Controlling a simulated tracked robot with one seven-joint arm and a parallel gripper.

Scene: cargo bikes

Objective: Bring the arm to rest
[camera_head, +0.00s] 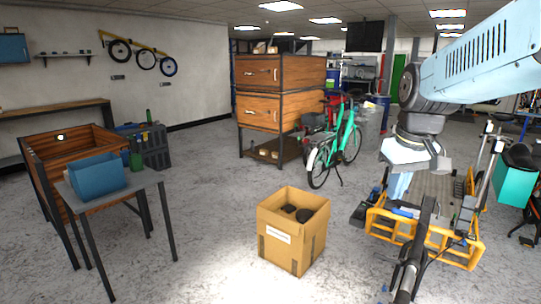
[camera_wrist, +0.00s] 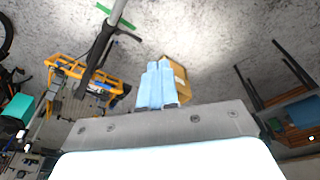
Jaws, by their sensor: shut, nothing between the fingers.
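My gripper (camera_wrist: 157,85) shows in the wrist view with its two light blue fingers side by side, closed together and holding nothing. In the head view my gripper (camera_head: 399,185) hangs below my arm at the right, above the yellow-framed cargo bike (camera_head: 425,232). My light blue arm reaches in from the upper right. In the wrist view the cargo bike (camera_wrist: 84,70) is left of the fingers, and the cardboard box (camera_wrist: 177,80) lies partly hidden behind them.
The cardboard box (camera_head: 292,230) stands open on the floor with dark items inside. A small table (camera_head: 125,188) with a blue bin (camera_head: 97,176) is at the left. A green bike (camera_head: 335,143) stands by wooden drawers (camera_head: 277,90). The floor between the table and box is clear.

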